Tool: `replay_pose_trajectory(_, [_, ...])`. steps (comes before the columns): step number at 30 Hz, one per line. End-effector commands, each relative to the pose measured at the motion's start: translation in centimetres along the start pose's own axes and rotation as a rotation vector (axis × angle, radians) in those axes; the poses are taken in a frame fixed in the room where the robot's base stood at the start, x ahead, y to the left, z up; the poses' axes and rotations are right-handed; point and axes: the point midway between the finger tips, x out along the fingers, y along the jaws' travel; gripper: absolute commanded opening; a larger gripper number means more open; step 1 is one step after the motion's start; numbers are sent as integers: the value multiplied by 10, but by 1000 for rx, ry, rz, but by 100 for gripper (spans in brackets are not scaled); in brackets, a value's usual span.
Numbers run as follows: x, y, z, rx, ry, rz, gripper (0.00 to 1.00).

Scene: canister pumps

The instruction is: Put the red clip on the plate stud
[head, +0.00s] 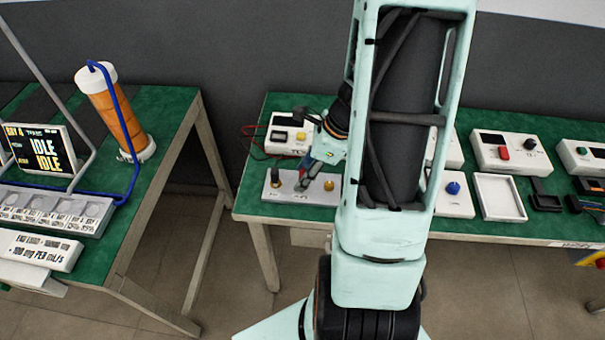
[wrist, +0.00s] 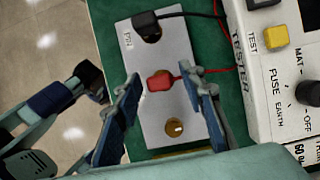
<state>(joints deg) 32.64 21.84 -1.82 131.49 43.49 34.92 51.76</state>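The grey metal plate (wrist: 180,55) lies on the green bench mat; it also shows in the head view (head: 290,195). The red clip (wrist: 159,82) is at the middle of the plate, with a red lead running right. A bare brass stud (wrist: 174,128) is at the plate's near end in the wrist view and at its right in the head view (head: 329,185). My gripper (wrist: 161,78) is open, its fingers on either side of the red clip with gaps visible. In the head view my gripper (head: 304,183) is low over the plate and hides the clip.
A black clip (wrist: 147,24) with a black lead sits at the plate's other end. A white tester (wrist: 268,80) with a yellow button and black knob stands beside the plate. More boxes and an empty white tray (head: 499,197) are to the right.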

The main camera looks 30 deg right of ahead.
Motion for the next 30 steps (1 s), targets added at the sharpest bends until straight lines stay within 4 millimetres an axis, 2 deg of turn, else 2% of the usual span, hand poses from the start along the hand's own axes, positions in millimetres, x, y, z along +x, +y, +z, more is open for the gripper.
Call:
replay_pose_trajectory(1, [-12, -2, 1, -2, 1, -5, 37])
replay_pose_trajectory(9, [-72, -2, 1, -1, 1, -7, 37])
replay_pose_trajectory(15, [-102, -1, 1, 0, 1, -3, 37])
replay_pose_trajectory(20, [-111, 0, 0, 0, 1, -1, 37])
replay_pose_trajectory(30, [-111, 0, 0, 1, 1, -1, 37])
